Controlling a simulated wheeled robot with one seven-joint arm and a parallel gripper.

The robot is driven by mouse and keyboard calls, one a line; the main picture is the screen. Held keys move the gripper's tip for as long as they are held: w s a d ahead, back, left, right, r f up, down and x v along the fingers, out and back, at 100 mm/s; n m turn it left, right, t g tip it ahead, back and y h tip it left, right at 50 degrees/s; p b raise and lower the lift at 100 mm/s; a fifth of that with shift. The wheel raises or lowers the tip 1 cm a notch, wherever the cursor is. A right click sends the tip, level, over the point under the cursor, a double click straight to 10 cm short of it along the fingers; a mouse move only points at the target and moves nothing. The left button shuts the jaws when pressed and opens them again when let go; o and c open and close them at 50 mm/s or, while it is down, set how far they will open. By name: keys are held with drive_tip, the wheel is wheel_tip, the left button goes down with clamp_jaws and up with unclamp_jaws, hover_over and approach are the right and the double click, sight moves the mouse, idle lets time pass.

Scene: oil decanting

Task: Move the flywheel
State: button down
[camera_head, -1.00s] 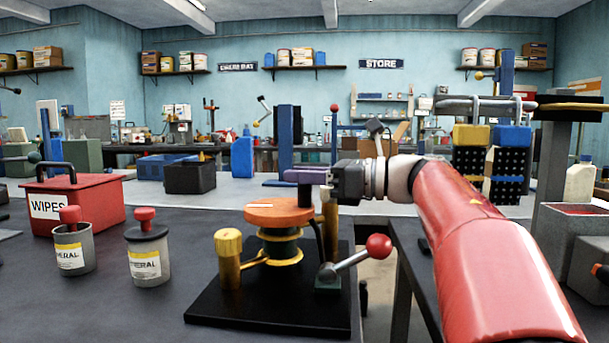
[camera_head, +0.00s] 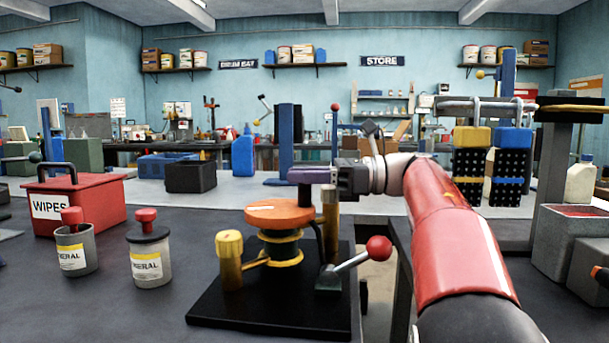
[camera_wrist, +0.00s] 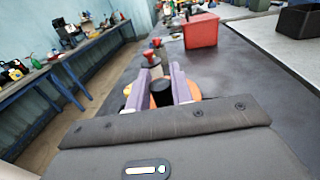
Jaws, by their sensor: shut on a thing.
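The flywheel (camera_head: 272,215) is an orange disc lying flat on top of a small pump-like device with a dark green body, brass parts and a black base plate (camera_head: 225,308). My gripper (camera_head: 300,176), with purple fingers, reaches in from the right above the disc's far right edge. In the wrist view my gripper (camera_wrist: 160,78) is shut on a black upright handle (camera_wrist: 162,94), with one finger on each side. The orange flywheel (camera_wrist: 190,90) shows under and beside the fingers there, mostly hidden by them.
A lever with a red ball (camera_head: 378,248) stands at the device's right. Two grey cups with red-topped plungers, the near one (camera_head: 148,262), and a red wipes box (camera_head: 85,202) stand to the left. A black bin (camera_head: 190,177) is behind. Dark tabletop lies bare between cups and device.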

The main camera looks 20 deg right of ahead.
drive_tip(key=c, duration=1.3)
unclamp_jaws()
drive_tip(key=shift+s+t, duration=0.1)
drive_tip(key=shift+t, duration=0.2)
